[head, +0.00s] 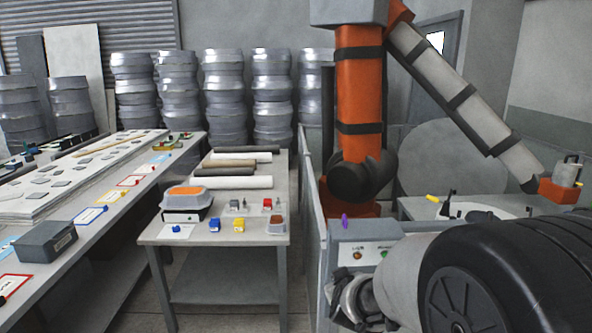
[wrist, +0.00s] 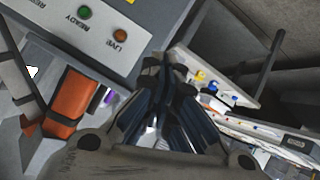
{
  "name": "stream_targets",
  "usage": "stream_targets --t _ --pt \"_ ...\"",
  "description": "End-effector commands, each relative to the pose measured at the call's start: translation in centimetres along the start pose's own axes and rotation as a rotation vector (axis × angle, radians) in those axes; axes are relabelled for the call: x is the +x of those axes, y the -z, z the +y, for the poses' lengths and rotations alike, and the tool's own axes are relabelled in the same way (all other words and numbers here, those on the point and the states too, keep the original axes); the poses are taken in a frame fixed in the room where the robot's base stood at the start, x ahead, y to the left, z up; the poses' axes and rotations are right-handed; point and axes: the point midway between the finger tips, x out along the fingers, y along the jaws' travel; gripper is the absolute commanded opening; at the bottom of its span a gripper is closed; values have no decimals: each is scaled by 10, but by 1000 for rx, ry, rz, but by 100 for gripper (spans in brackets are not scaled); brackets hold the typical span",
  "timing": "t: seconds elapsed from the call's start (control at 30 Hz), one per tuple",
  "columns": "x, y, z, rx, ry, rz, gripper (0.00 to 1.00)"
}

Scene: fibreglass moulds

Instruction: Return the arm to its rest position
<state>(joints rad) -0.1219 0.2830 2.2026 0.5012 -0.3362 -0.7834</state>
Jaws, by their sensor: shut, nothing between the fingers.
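My arm fills the lower right of the head view, its large dark joint close to the camera. My gripper (head: 350,302) is at the arm's left end, low in front of the grey control box (head: 365,252), partly cut off from clear view. In the wrist view my gripper (wrist: 168,68) has its dark fingers together with nothing seen between them. The control box (wrist: 68,42), with a green and an orange light, lies beyond the fingers at upper left. I cannot tell the exact gap to it.
A work table (head: 225,233) with rolls, a scale and small coloured items stands left of a fence (head: 311,215). A long bench (head: 115,215) runs along the left. An orange industrial robot (head: 360,100) stands behind the box. Some floor shows between bench and table.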

Motion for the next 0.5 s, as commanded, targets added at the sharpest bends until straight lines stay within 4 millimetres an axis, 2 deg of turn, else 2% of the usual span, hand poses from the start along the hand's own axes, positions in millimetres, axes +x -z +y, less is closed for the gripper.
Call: stream_targets --t 0.03,0.07,0.23,0.37,0.5 --pt "-28 7 0 35 45 -4 0" --pt "-42 8 -2 54 73 -16 0" --pt "-127 -8 -10 143 197 -116 0" --pt "-192 -39 -13 202 240 -223 0" --pt "-255 -85 -12 261 234 -353 0"
